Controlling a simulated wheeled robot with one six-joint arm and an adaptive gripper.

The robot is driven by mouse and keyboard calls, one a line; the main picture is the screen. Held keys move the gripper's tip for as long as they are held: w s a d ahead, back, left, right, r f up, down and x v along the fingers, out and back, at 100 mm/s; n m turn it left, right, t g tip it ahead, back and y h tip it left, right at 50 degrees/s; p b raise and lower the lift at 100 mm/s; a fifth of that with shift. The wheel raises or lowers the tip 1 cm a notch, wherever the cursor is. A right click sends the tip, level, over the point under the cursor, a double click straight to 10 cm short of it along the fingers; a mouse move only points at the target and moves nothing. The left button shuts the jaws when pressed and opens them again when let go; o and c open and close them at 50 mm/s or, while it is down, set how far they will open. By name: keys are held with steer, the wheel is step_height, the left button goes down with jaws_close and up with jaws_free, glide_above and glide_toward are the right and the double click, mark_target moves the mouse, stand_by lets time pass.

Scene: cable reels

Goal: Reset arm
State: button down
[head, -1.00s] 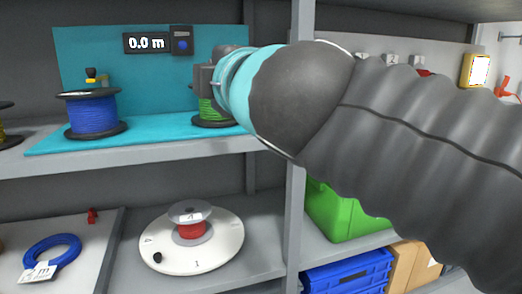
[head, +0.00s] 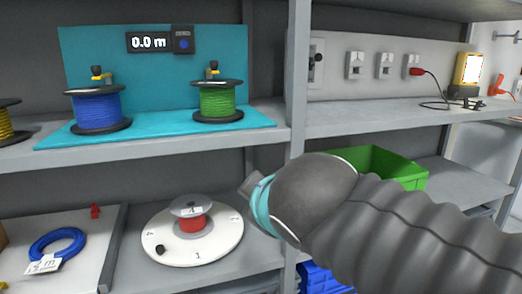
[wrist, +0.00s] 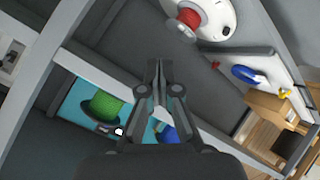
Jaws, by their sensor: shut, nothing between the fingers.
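My arm reaches in from the right in the head view, with a dark ribbed sleeve and a teal ring near its end. My gripper (wrist: 156,68) is shut and empty in the wrist view, its fingers pressed together and pointing up the picture. In the head view the gripper (head: 252,187) is small and partly hidden by the arm, in front of the shelf post and right of the white turntable (head: 222,250). It appears to touch nothing, though its distance from the post is hard to judge.
Blue (head: 96,110) and green (head: 219,100) cable reels stand on a teal mat (head: 160,124) on the upper shelf, below a 0.0 m display (head: 148,42). A red reel (head: 192,221) sits on the turntable. A green crate (head: 395,170) is behind my arm.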

steer(key=s+d+f+m+g+h, duration=0.1)
steer(key=s+d+f+m, duration=0.2)
steer(key=d+f+m, duration=0.1)
steer(key=s+d+f+m+g+h, duration=0.1)
steer(key=s+d+f+m+g, duration=0.1)
steer(key=d+f, duration=0.5)
steer(key=s+d+f+m+g+h, duration=0.1)
steer(key=s+d+f+m+g, duration=0.1)
steer(key=s+d+f+m, duration=0.3)
step_height(320, 180, down, 3)
steer(key=shift+d+r+m, duration=0.1)
steer(key=shift+d+m, duration=0.05)
steer(key=shift+m, duration=0.25)
